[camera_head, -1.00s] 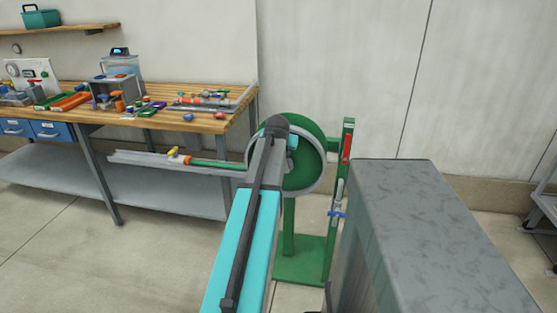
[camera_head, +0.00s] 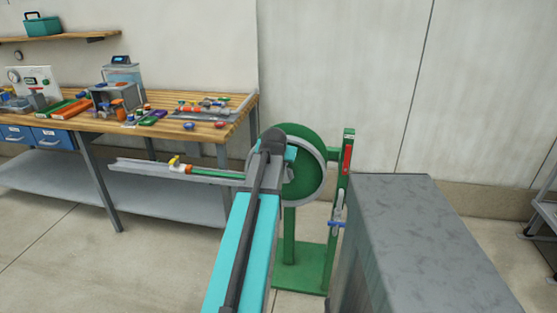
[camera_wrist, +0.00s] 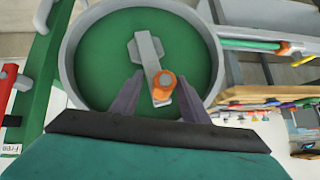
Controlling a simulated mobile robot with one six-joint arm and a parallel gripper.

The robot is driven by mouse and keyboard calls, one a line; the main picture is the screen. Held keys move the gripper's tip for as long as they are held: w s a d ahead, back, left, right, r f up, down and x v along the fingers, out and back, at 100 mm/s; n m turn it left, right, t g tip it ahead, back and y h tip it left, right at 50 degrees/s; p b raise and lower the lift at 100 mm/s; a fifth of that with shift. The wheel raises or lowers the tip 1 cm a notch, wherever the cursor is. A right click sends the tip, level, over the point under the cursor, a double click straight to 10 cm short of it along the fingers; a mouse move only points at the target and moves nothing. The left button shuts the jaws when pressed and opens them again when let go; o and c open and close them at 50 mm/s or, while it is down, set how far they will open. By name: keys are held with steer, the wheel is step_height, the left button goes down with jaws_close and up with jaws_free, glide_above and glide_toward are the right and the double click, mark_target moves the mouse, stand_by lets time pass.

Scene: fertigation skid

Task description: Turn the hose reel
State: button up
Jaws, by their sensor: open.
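The hose reel (camera_head: 312,172) is a green disc with a grey rim on a green stand (camera_head: 300,270). My arm covers its left part in the head view. In the wrist view the reel face (camera_wrist: 98,62) fills the upper middle. A grey crank bar (camera_wrist: 147,52) with an orange knob (camera_wrist: 165,82) lies across its centre. My gripper (camera_wrist: 161,78) is open, with the knob between its two fingers in the picture and gaps on both sides. I cannot tell how deep the fingers reach around it. In the head view the fingers are hidden behind my arm.
A green hose (camera_head: 218,174) with an orange and yellow end lies along a grey trough (camera_head: 135,167) to the left. A cluttered wooden bench (camera_head: 215,133) stands behind it. A grey cabinet (camera_head: 425,230) is close on the right, beside a green post (camera_head: 346,160) with a red handle.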

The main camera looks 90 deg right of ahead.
steer(key=w+a+r+p, duration=0.3)
steer(key=a+r+p, duration=0.3)
steer(key=a+r, duration=0.2)
steer(key=shift+p, duration=0.4)
stand_by(1.5)
steer(key=shift+w+r, duration=0.1)
stand_by(0.6)
steer(key=b+v, duration=0.7)
steer(key=v, duration=0.6)
steer(key=shift+a+r+b, duration=0.2)
steer(key=shift+a+b, duration=0.05)
steer(key=shift+b, duration=0.15)
stand_by(0.6)
